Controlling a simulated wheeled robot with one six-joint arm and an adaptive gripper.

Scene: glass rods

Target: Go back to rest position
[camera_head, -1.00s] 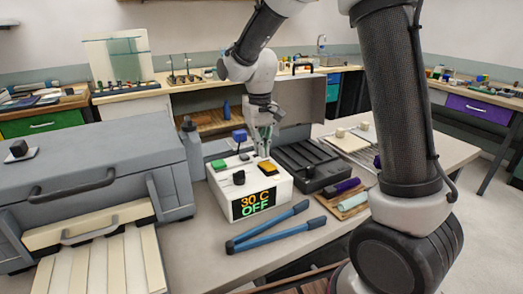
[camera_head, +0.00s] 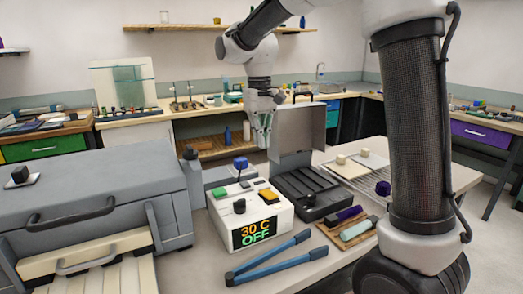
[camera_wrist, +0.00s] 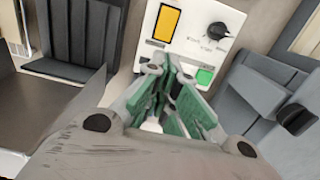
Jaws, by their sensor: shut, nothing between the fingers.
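My gripper (camera_head: 262,143) is shut and empty. In the head view it hangs in the air above and behind the white control box, pointing down. In the wrist view my gripper (camera_wrist: 172,122) has its green-padded fingers together, with the control box beyond them. The control box (camera_head: 222,221) stands on the table with a display reading "30 C OFF". It has a green button, a yellow button, a black knob and a blue-topped part. Its yellow button (camera_wrist: 167,23), black knob (camera_wrist: 217,31) and green button (camera_wrist: 204,76) show in the wrist view.
A black grooved device (camera_head: 310,190) with a raised lid stands right of the box. A grey machine (camera_head: 90,180) fills the left. Blue-handled tongs (camera_head: 270,258) lie in front. Rods (camera_head: 350,222) rest on a wooden tray. Air above the box is free.

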